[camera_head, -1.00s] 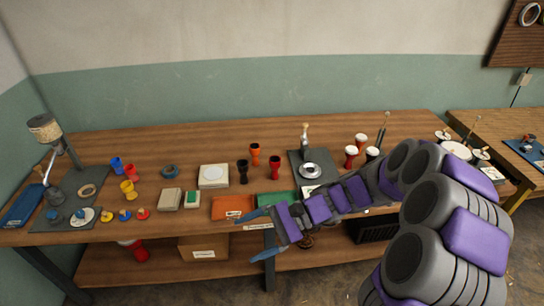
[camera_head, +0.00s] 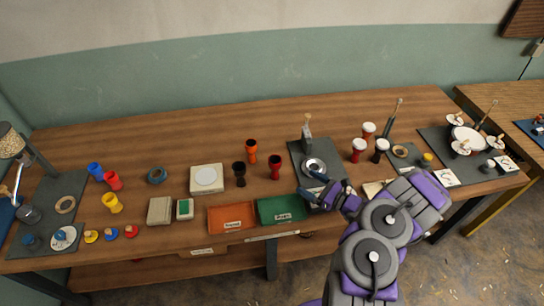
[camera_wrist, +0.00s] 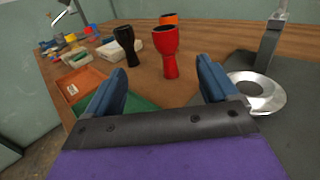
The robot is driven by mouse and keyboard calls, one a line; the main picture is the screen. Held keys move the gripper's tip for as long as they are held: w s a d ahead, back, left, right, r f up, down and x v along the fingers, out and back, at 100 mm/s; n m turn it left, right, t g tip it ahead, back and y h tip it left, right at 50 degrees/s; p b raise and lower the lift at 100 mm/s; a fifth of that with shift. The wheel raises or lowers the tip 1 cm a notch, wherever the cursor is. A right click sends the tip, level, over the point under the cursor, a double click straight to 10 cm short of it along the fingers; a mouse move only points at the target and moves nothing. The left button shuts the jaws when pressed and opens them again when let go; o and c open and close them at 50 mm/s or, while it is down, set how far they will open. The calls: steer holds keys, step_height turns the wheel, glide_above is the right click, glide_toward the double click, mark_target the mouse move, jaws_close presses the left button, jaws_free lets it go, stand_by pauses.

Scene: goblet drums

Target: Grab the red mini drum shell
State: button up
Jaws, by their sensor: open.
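A red goblet-shaped shell (camera_head: 275,168) stands upright on the bench, just right of a black shell (camera_head: 240,173) and an orange shell (camera_head: 251,151). In the wrist view the red shell (camera_wrist: 171,52) stands ahead of my gripper (camera_wrist: 160,76), between the lines of its two blue fingers and apart from them. My gripper (camera_head: 312,186) is open and empty, right of the red shell in the head view, by the metal ring-shaped dish (camera_head: 314,167). Another red shell (camera_head: 112,181) stands far left beside blue and yellow ones.
A green tray (camera_head: 281,209) and an orange tray (camera_head: 232,217) lie at the bench's front edge. A press on a dark mat (camera_head: 308,140) stands right of the red shell. White-topped drums (camera_head: 359,146) stand further right. The bench behind the shells is clear.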

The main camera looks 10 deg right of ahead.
steer(key=shift+d+f, duration=0.4)
steer(key=shift+w+f+m, duration=0.15)
steer(key=shift+w+m, duration=0.1)
steer(key=shift+m, duration=0.05)
steer(key=b, duration=0.2)
glide_toward(274, 161)
steer(key=w+a, duration=0.1)
steer(key=w+f, duration=0.1)
steer(key=w, duration=0.1)
steer(key=w+a+f, duration=0.1)
steer(key=shift+w+a+f, duration=0.1)
steer(key=shift+w+a, duration=0.05)
steer(key=shift+a, duration=0.15)
steer(key=shift+r+b+x, duration=0.1)
steer(key=shift+b+x, duration=0.35)
steer(key=shift+x, duration=1)
steer(key=shift+r+b+x, duration=0.15)
steer(key=shift+b+x, duration=0.3)
steer(key=shift+x, duration=1)
steer(key=c, duration=1.1)
